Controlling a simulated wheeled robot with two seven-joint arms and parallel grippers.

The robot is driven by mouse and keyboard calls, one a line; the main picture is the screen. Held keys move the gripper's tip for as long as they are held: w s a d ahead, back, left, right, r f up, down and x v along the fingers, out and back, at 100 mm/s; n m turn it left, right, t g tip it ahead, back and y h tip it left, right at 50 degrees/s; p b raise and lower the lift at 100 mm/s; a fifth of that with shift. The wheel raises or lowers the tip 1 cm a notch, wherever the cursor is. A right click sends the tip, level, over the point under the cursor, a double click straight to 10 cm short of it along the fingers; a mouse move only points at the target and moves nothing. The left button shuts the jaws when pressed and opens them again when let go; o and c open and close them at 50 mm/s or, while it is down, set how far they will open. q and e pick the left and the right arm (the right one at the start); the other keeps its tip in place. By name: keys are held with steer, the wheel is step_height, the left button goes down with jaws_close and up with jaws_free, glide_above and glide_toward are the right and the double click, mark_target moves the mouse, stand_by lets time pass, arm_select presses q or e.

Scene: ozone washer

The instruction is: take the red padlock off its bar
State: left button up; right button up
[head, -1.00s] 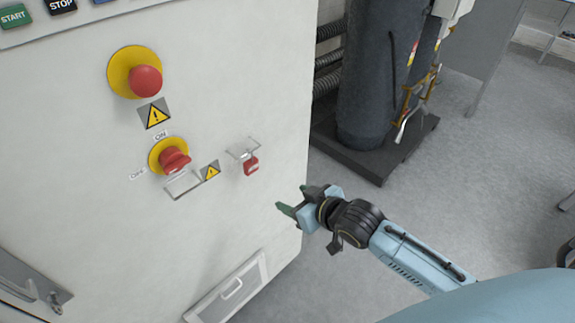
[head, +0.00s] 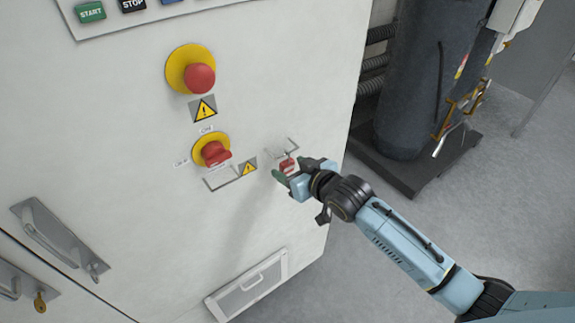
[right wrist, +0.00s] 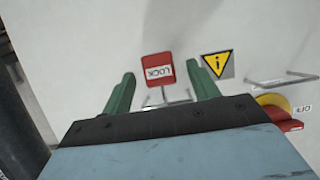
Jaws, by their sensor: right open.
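The red padlock (head: 287,166) hangs on a thin metal bar (head: 279,149) on the white cabinet front. In the right wrist view the padlock (right wrist: 158,69) shows its white LOCK label, with the bar (right wrist: 167,99) beside it. My right gripper (head: 290,178) is at the padlock in the head view, with its green fingers apart. In the right wrist view the open right gripper (right wrist: 163,88) has one finger on each side of the padlock's line, with gaps to both. I cannot tell whether the fingertips reach its depth. My left gripper is not in view.
A red rotary switch on yellow (head: 212,151) with a bracket (head: 222,179) and a warning sign (head: 247,167) are left of the padlock. A red emergency button (head: 199,79) is above. A dark cylinder (head: 420,95) stands right of the cabinet.

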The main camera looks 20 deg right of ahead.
steer(key=shift+x, duration=1.2)
steer(key=c, duration=1.1)
steer(key=shift+r, duration=0.15)
steer(key=shift+r+p, duration=0.95)
steer(key=shift+p, duration=0.25)
